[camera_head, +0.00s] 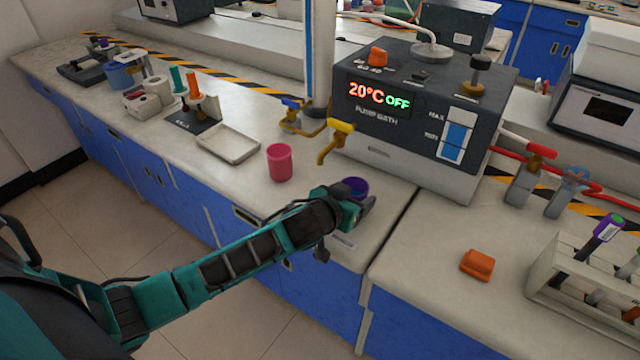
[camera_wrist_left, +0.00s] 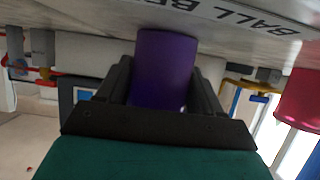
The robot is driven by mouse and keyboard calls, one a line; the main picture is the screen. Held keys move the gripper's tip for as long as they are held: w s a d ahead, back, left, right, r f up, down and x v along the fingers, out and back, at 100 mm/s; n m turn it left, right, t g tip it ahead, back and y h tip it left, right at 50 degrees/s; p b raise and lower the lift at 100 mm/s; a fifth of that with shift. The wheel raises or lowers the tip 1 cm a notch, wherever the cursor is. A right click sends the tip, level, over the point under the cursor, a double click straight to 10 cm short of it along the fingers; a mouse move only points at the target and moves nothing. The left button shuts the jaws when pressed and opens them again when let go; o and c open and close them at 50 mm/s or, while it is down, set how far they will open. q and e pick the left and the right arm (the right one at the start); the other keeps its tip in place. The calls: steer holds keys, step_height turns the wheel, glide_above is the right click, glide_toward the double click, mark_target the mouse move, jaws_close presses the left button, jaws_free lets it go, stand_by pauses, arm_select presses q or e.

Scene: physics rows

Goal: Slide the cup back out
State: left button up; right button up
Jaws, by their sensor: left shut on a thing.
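A purple cup (camera_head: 355,187) stands near the front edge of the bench, to the right of a pink cup (camera_head: 280,161). My left gripper (camera_head: 362,203) is shut on the purple cup. In the left wrist view the purple cup (camera_wrist_left: 165,68) sits between the two dark fingers of the left gripper (camera_wrist_left: 163,90). The gripper and wrist hide part of the purple cup in the head view. The pink cup also shows at the right edge of the left wrist view (camera_wrist_left: 301,98). My right gripper is in neither view.
The pump bath (camera_head: 410,110) stands behind the purple cup, with a yellow tap (camera_head: 336,138) projecting near it. A shallow tray (camera_head: 228,144) lies to the left. An orange block (camera_head: 477,264) and a tube rack (camera_head: 580,280) are on the right bench, past a seam.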

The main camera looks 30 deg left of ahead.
arm_select(q)
steer(key=shift+d, duration=2.2)
steer(key=o, duration=0.7)
